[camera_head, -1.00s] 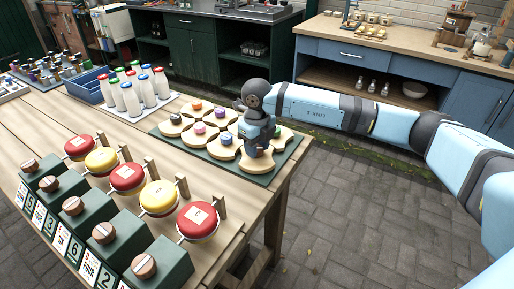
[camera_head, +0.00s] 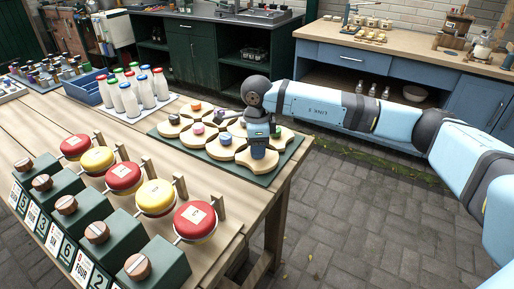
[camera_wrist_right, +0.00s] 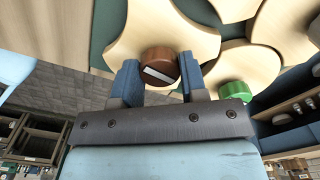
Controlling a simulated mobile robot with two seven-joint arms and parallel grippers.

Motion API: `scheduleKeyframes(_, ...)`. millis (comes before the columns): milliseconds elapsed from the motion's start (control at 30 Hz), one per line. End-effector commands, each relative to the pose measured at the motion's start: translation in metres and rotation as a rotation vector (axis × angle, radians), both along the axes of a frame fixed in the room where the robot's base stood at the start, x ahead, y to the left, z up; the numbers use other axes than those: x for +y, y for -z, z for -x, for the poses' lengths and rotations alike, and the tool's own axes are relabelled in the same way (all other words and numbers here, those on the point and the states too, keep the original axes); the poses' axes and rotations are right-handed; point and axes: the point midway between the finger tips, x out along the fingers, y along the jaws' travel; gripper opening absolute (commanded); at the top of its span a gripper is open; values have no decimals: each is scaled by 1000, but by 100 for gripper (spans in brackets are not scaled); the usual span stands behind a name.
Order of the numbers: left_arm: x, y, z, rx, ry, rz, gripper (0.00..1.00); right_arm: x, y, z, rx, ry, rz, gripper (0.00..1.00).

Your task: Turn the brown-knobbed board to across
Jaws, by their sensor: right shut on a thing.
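The brown knob (camera_wrist_right: 158,60), with a white bar mark on top, sits on a pale wooden board (camera_wrist_right: 125,42) with curved edges. My right gripper (camera_wrist_right: 160,72) is shut on this knob, one blue finger on each side. In the head view my right gripper (camera_head: 258,153) points down over the near right boards on the green base (camera_head: 215,155), and hides the brown knob. The brown-knobbed board (camera_head: 247,160) shows only partly around the gripper. My left gripper is not in view.
Boards with other knobs lie close around, among them a green knob (camera_head: 276,131) and a blue knob (camera_head: 225,139). Milk bottles (camera_head: 130,98) stand behind left. Red and yellow round pads (camera_head: 195,220) line the table's near side. Paved floor lies open to the right.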

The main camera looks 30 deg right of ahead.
Motion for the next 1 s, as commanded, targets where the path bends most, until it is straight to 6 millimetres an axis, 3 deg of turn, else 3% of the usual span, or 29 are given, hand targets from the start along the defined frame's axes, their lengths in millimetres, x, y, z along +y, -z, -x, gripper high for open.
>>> scheduleKeyframes(333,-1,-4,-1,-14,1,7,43,0,-1,-1,-3,-136,-1,16)
scheduleKeyframes(867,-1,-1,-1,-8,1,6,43,0,-1,-1,-2,-159,0,16)
scheduleKeyframes(900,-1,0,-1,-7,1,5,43,0,-1,0,-2,-159,0,44)
scheduleKeyframes(1000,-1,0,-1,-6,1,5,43,0,-1,0,-2,-158,0,65)
